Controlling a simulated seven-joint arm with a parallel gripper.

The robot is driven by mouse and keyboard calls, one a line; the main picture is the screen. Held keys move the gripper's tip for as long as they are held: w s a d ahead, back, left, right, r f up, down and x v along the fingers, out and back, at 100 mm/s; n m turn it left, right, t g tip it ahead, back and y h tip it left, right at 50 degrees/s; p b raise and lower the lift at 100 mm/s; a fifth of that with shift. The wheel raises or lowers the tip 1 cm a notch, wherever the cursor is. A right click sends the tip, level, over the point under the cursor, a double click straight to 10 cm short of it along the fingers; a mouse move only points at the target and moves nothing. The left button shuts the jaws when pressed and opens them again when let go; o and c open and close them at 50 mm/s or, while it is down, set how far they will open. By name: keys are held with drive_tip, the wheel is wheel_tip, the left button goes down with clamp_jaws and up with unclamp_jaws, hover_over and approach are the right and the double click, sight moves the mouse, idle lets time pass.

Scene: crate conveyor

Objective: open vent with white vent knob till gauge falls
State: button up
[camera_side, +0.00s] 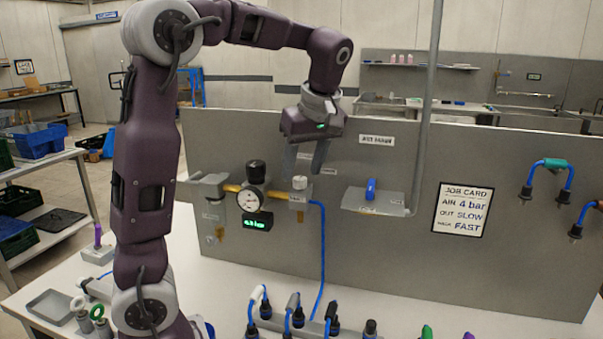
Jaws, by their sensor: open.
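The white vent knob (299,182) sits on top of a small grey block (298,200) mounted on the grey panel. My gripper (304,171) is open just above the knob, fingers pointing down. Its fingertips look to be on either side of the knob, but I cannot tell their depth relative to it. Nothing is held. The round gauge (250,199) with a white dial is left of the knob; its needle is too small to read. A green digital display (257,224) is under it, its figures hard to read.
A black knob (256,171) stands above the gauge, on a yellow pipe line. A blue hose (322,250) runs down from the vent block. Several hose plugs stand on the bench front.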

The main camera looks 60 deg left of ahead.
drive_tip(key=shift+x, duration=1)
drive_tip(key=shift+c, duration=0.2)
clamp_jaws()
